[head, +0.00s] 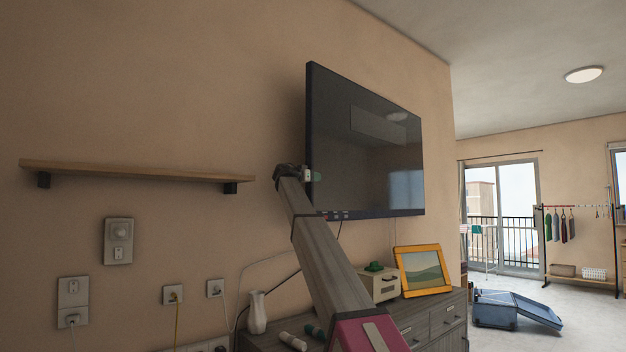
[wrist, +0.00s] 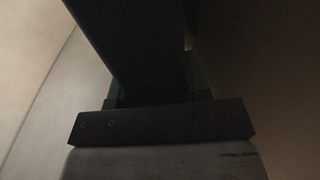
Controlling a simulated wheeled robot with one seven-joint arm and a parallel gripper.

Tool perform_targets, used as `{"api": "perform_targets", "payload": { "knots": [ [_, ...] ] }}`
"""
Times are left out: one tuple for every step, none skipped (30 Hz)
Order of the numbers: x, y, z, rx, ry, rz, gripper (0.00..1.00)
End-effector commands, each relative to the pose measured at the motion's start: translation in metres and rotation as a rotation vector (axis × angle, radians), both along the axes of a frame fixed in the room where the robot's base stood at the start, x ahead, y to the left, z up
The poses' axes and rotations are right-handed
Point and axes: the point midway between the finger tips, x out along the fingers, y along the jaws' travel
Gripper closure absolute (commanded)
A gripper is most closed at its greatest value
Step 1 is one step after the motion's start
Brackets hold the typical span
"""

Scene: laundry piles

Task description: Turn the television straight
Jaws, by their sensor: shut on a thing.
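The television (head: 366,150) is a dark flat screen on the beige wall, above a dresser. It stands out from the wall at an angle, its face turned toward the right of the head view. My gripper (head: 308,175) is at its near left edge, low on that side. In the wrist view the dark edge of the television (wrist: 138,45) runs down between the fingers of my gripper (wrist: 155,95), which is shut on it. The fingertips are mostly hidden and the wrist view is very dark. The wall mount is hidden behind the screen.
A wooden shelf (head: 135,171) is on the wall to the left. Below the television, the grey dresser (head: 445,318) bears a framed picture (head: 423,270), a small drawer box (head: 377,285) and a white vase (head: 257,312). A blue open suitcase (head: 515,310) lies on the floor at right.

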Motion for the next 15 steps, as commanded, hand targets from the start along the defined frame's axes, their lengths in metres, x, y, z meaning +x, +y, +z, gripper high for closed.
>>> {"api": "perform_targets", "payload": {
  "knots": [
    [0.008,0.006,0.001,-0.001,0.001,0.006,0.98],
    [0.012,0.01,0.002,-0.001,0.001,0.007,0.98],
    [0.019,0.016,0.002,-0.001,0.001,0.008,0.98],
    [0.024,0.02,0.002,0.0,0.001,0.009,0.97],
    [0.029,0.025,0.002,0.001,0.001,0.01,0.96],
    [0.036,0.033,0.003,0.0,0.0,0.011,0.95],
    [0.041,0.038,0.003,0.0,0.0,0.012,0.95],
    [0.046,0.043,0.003,0.0,0.0,0.012,0.93],
    [0.051,0.049,0.003,0.0,0.0,0.012,0.93],
    [0.054,0.052,0.003,-0.001,-0.001,0.011,0.92],
    [0.056,0.054,0.003,-0.001,-0.001,0.011,0.91],
    [0.058,0.056,0.002,-0.001,-0.001,0.011,0.91],
    [0.058,0.057,0.002,-0.001,-0.001,0.01,0.91],
    [0.058,0.057,0.002,-0.001,-0.001,0.01,0.91],
    [0.057,0.056,0.001,-0.001,-0.001,0.01,0.91]
  ]
}}
